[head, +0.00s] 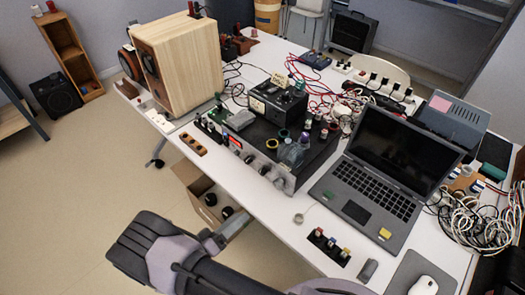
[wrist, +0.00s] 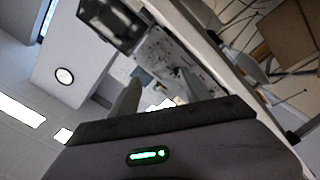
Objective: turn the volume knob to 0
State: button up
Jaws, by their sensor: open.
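A black audio unit with a silver front panel (head: 258,162) sits on the white table in the head view. Its front carries a small lit red display (head: 237,143) and several dark round knobs. Which of them is the volume knob, and where it points, is too small to tell. My gripper (wrist: 162,88) shows in the wrist view with its two fingers apart and nothing between them. My arm is low in the head view, in front of the table and apart from the audio unit. The knobs cannot be made out in the wrist view.
A wooden speaker (head: 180,62) stands left of the unit. An open laptop (head: 375,190) lies to its right. A clear jar (head: 291,154), cables and small parts crowd the unit's top. An open cardboard box (head: 200,190) is below the table edge.

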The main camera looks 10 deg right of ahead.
aim_at(277, 186)
jog(key=b+x, duration=0.2)
jog(key=x, duration=1.5)
jog(key=shift+s+d+r+b, duration=0.1)
jog(key=shift+d+b, duration=0.05)
jog(key=shift+b, duration=0.25)
grip_shut()
